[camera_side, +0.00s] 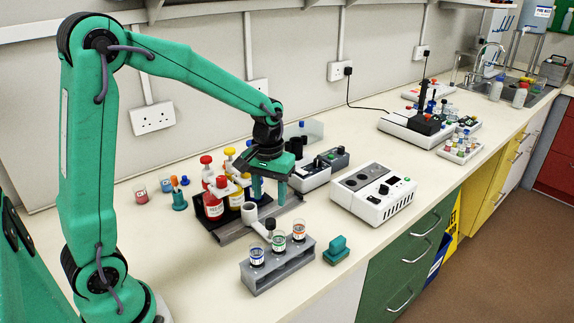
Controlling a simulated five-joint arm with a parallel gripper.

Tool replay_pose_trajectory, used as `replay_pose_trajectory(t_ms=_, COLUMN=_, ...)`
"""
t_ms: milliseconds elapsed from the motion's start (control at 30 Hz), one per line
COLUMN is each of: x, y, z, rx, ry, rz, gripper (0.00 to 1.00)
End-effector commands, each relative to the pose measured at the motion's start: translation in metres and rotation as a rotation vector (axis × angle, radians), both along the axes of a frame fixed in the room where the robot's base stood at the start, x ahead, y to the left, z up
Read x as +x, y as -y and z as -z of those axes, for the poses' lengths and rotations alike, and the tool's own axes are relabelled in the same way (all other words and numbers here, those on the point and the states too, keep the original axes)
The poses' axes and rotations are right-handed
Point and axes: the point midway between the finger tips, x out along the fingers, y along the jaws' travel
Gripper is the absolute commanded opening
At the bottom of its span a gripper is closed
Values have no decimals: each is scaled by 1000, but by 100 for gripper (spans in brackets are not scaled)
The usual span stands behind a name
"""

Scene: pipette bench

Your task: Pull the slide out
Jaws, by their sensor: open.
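My gripper (269,201) points down with its two teal fingers apart and nothing clearly between them. It is over a grey metal rail-like base (287,209) that lies on the bench, right of the red and yellow bottles. A white ring-shaped holder with a short arm (250,213) and a dark knob stands at the front of this base. Which part is the slide I cannot tell for sure. The fingers and bottles hide part of the base. Whether the fingertips touch anything is unclear.
Red-labelled bottles (213,206) crowd the gripper's left. A grey rack (277,266) with three vials stands in front, beside a teal block (337,250). A white device (373,195) is to the right, and a grey device (322,169) is behind. The bench front left is clear.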

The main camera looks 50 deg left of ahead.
Motion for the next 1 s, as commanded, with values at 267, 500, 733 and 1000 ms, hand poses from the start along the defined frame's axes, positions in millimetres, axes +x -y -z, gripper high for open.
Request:
replay_pose_trajectory(t_ms=267, x=0, y=0, z=7, rx=0, ry=-2, rz=1, gripper=47)
replay_pose_trajectory(t_ms=500, x=-1, y=0, z=31, rx=-1, ry=-4, rz=1, gripper=47)
replay_pose_trajectory(t_ms=733, x=-1, y=0, z=59, rx=0, ry=-3, rz=1, gripper=47)
replay_pose_trajectory(t_ms=1000, x=0, y=0, z=77, rx=0, ry=0, rz=1, gripper=47)
